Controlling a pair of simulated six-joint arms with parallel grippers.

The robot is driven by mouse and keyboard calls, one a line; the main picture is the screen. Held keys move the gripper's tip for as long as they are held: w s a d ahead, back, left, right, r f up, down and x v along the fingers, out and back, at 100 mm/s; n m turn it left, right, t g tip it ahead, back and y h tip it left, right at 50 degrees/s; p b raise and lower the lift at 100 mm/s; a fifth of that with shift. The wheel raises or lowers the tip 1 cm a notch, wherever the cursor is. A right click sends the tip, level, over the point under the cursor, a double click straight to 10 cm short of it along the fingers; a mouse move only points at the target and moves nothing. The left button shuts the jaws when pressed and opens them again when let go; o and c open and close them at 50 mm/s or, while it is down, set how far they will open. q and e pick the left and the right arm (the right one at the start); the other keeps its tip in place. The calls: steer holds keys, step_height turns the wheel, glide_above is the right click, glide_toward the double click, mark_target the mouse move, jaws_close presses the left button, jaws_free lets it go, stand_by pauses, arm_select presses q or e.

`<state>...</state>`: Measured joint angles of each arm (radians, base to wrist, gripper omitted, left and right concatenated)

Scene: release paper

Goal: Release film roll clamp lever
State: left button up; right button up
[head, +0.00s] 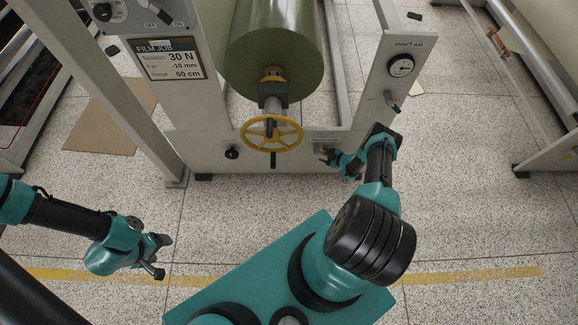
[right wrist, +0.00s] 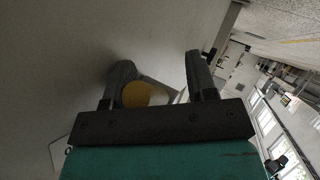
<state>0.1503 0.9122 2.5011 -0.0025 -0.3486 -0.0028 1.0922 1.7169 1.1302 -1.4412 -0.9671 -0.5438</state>
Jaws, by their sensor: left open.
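The green film roll (head: 275,45) sits on a shaft in the grey machine frame, with a yellow handwheel (head: 271,133) below it. My right gripper (head: 330,156) is at the lower front panel, just right of the handwheel. In the right wrist view its fingers (right wrist: 160,80) are apart. A rounded yellow end (right wrist: 145,94), perhaps the lever's grip, shows between them, nearer the left finger, with a gap to the right finger. I cannot tell whether it touches the left finger. The lever's body is mostly hidden in the head view. My left gripper (head: 160,256) is open and empty above the floor.
A film job sign (head: 170,59) hangs on the left post. A shaft air gauge (head: 401,65) and a small blue-tipped handle (head: 392,102) are on the right post. A black knob (head: 232,153) is left of the handwheel. The floor in front is clear.

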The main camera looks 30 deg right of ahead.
steer(key=s+f+v, duration=0.1)
steer(key=f+v, duration=0.1)
steer(key=v, duration=1.5)
steer(key=w+a+r+m+g, duration=0.2)
steer(key=w+a+r+m, duration=0.55)
steer(key=w+a, duration=0.5)
steer(key=s+a+r+m+g, duration=0.2)
steer(key=a+r, duration=0.4)
steer(key=a, duration=0.3)
steer(key=s+a+r+m+g, duration=0.1)
steer(key=s+a+r+g, duration=0.1)
steer(key=a+r+g, duration=0.2)
steer(key=shift+a+r+m+g, duration=0.35)
steer(key=shift+a+r, duration=0.7)
steer(key=shift+a, duration=1.35)
steer(key=shift+d, duration=0.1)
